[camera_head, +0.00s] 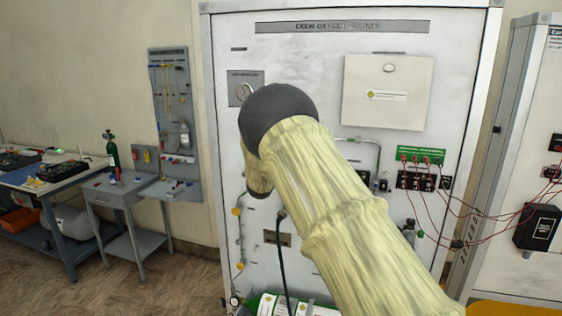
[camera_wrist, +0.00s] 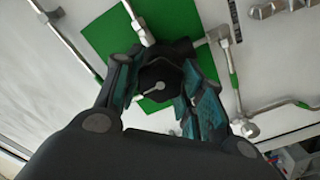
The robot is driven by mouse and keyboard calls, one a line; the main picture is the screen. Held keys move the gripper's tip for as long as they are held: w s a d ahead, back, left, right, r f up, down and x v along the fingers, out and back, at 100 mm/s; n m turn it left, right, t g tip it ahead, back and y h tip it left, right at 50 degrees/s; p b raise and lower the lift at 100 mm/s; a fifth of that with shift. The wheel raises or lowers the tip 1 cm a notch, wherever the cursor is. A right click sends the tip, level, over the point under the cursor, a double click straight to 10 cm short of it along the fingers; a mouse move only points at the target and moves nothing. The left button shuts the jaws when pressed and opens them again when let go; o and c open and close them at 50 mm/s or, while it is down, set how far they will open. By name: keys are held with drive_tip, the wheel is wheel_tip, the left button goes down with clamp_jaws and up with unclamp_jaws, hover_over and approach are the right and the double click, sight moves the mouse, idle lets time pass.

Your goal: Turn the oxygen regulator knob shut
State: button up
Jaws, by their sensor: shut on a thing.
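The oxygen regulator knob (camera_wrist: 160,82) is a dark, many-sided knob with a pale pointer mark on its face, in the middle of the wrist view. It sits in front of a green plate (camera_wrist: 108,36) on the white panel. My gripper (camera_wrist: 162,92) has a finger on each side of the knob and is shut on it. In the head view my arm, in a pale yellow sleeve, reaches up to the panel of the crew oxygen trainer (camera_head: 325,55). My arm hides the knob and my gripper there.
Metal pipes with green bands (camera_wrist: 234,92) run close beside my gripper. Red cables (camera_head: 470,207) hang at the right.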

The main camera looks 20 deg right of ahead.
drive_tip(key=shift+f, duration=0.3)
drive_tip(key=o, duration=1)
drive_tip(key=shift+r, duration=0.15)
drive_tip(key=v, duration=1.2)
